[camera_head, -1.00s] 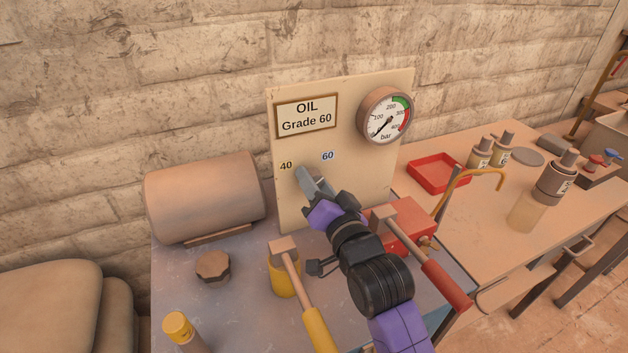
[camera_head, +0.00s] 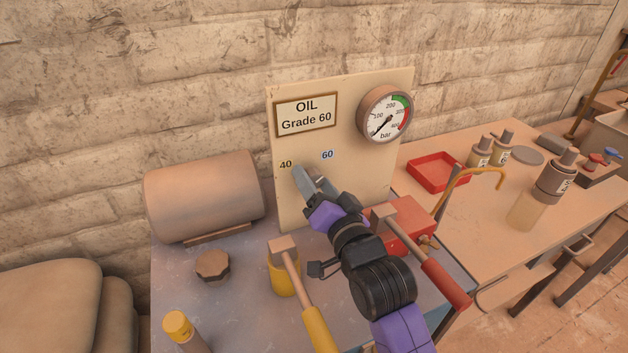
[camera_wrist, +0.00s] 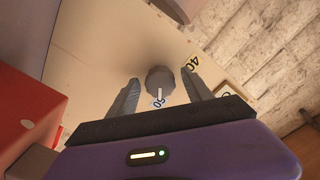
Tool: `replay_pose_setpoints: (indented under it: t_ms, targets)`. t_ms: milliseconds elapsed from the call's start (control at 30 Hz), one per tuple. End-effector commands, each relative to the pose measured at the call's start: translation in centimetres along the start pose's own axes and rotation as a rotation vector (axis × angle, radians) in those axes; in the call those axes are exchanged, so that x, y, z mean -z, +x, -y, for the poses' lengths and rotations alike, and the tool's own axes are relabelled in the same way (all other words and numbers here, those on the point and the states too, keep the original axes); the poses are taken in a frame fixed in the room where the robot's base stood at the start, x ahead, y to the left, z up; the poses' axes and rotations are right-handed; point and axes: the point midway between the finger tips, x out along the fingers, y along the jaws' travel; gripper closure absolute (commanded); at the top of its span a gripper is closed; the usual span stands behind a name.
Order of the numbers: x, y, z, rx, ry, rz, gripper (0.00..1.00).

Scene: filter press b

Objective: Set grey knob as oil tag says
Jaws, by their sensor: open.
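The oil tag (camera_head: 306,115) on the upright cream panel (camera_head: 350,165) reads "OIL Grade 60". My gripper (camera_head: 308,174) is at the panel, open, with one finger on each side of the knob and gaps visible. In the head view my gripper largely hides the knob.
A pressure gauge (camera_head: 386,115) is at the panel's upper right. A yellow-handled lever (camera_head: 313,315) and a red-handled lever (camera_head: 445,283) stand in front, either side of my arm. A brown cylinder (camera_head: 205,195) lies left; a red tray (camera_head: 438,172) is right.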

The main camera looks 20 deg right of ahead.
Motion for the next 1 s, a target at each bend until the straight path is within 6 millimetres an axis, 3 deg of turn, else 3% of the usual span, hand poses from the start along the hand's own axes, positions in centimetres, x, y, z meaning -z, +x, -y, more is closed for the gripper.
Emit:
replay_pose_setpoints:
  t_ms: [433,1000]
  targets:
    - [-0.1,-6.5,-0.1,-0.001,0.000,0.000,0.41]
    - [0.0,-7.1,0.0,0.000,0.000,-0.001,0.41]
